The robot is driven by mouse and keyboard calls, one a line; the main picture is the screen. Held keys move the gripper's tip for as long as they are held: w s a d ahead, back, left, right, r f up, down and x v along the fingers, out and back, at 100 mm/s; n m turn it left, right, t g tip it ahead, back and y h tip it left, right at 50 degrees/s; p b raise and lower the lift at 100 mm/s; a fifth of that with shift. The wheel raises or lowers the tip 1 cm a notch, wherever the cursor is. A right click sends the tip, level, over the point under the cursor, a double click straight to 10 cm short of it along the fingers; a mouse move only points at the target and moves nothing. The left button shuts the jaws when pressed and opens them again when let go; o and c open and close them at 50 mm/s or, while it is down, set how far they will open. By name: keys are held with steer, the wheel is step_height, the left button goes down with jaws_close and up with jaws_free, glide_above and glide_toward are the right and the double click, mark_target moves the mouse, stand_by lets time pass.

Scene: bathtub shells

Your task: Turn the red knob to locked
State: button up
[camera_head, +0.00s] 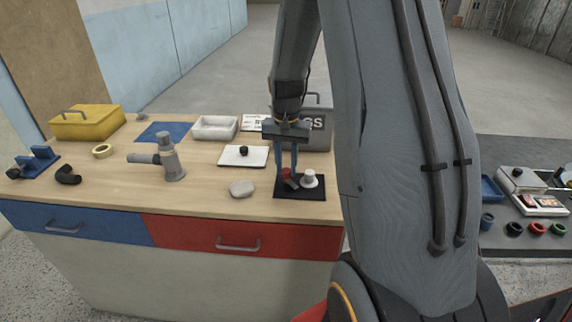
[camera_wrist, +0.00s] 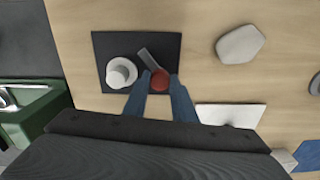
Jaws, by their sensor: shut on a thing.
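The red knob (camera_wrist: 160,82) sits on a black plate (camera_wrist: 170,50) on the wooden table. My gripper (camera_wrist: 158,90) points down with its blue fingers shut on the red knob, one at each side. In the head view the red knob (camera_head: 287,175) is partly hidden by the fingers of my gripper (camera_head: 287,172). A grey bar (camera_wrist: 148,58) reaches from the knob toward the upper left in the wrist view. A white round knob (camera_wrist: 121,72) stands beside it on the same plate. I cannot read any lock marking.
A white plate with a black knob (camera_head: 243,151) lies behind, and a pale stone (camera_head: 242,188) lies to the left. A grey pipe fitting (camera_head: 168,160) stands further left. A grey case (camera_head: 318,130) is behind my gripper. The table front left of the black plate has free room.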

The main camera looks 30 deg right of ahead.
mark_target(286, 170)
steer(key=n, duration=0.2)
steer(key=n+p, duration=0.1)
steer(key=n, duration=0.2)
steer(key=shift+w+r+n, duration=0.15)
steer(key=shift+n, duration=0.15)
steer(key=n+p, duration=0.1)
steer(key=n, duration=0.3)
steer(key=shift+w+n, duration=0.1)
steer(key=shift+n, duration=0.2)
steer(key=o, duration=0.9)
steer(key=shift+o, duration=0.7)
steer(key=shift+r+b, duration=1.2)
steer(key=shift+r, duration=2.65)
steer(key=shift+a, duration=0.1)
